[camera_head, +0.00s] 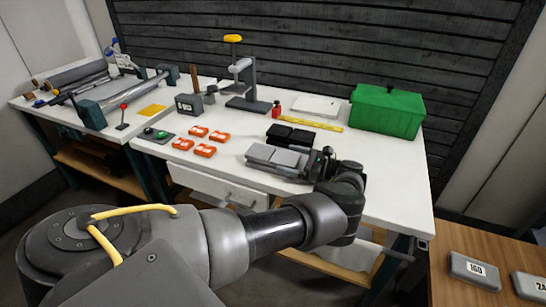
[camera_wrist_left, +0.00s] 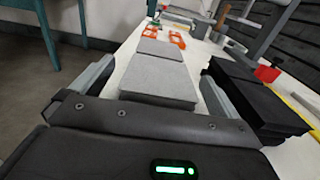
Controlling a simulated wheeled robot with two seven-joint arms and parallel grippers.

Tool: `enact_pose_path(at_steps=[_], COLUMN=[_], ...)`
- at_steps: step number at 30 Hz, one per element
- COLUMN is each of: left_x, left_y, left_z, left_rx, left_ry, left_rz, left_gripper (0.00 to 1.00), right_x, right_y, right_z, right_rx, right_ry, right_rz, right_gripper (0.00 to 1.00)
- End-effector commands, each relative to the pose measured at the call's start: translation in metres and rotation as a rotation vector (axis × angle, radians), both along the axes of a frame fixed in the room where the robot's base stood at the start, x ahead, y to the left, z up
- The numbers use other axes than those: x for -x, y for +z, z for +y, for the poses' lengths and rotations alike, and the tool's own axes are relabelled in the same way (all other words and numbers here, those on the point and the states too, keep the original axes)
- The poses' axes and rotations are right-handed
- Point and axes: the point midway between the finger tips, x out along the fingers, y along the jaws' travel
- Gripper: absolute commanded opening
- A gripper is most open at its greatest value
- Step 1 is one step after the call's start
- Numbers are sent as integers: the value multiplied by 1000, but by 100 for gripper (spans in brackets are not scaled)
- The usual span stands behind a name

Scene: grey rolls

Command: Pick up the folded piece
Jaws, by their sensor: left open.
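Two light grey folded pieces lie in a row on the white table (camera_head: 375,190); the nearer one (camera_wrist_left: 158,82) is larger in the left wrist view, with a second one (camera_wrist_left: 160,48) beyond it. In the head view the grey pieces (camera_head: 275,156) lie left of my left gripper (camera_head: 312,162). My left gripper (camera_wrist_left: 157,72) is open, with one finger on each side of the nearer grey piece. I cannot tell whether the fingers touch it. Two black folded pieces (camera_head: 290,136) lie just behind, and also show at the right in the left wrist view (camera_wrist_left: 250,95). My right gripper is not in view.
Several orange items (camera_head: 204,150) lie left of the grey pieces. A yellow strip (camera_head: 316,124), a small red item (camera_head: 276,109), a press stand (camera_head: 245,90) and a green box (camera_head: 387,110) stand behind. The table's front right is clear.

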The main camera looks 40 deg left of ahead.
Motion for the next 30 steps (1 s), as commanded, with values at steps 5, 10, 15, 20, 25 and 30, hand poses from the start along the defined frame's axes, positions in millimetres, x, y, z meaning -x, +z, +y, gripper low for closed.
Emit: enact_pose_path(at_steps=[5, 10, 15, 20, 25, 30], left_x=[6, 6, 6, 5, 5, 5], left_y=[1, 0, 0, 0, 0, 3], left_z=[15, 15, 15, 15, 15, 15], left_rx=[0, 1, 1, 1, 0, 0], left_ry=[1, 0, 0, 0, 0, -1], left_rz=[0, 0, 0, -1, -1, -3], left_gripper=[100, 100, 84, 63, 54, 54], right_x=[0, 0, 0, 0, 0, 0], right_y=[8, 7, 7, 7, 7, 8], right_z=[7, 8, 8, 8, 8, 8], right_rx=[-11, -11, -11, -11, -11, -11], right_ry=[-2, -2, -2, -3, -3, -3], right_rz=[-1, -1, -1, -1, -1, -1], right_gripper=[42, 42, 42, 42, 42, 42])
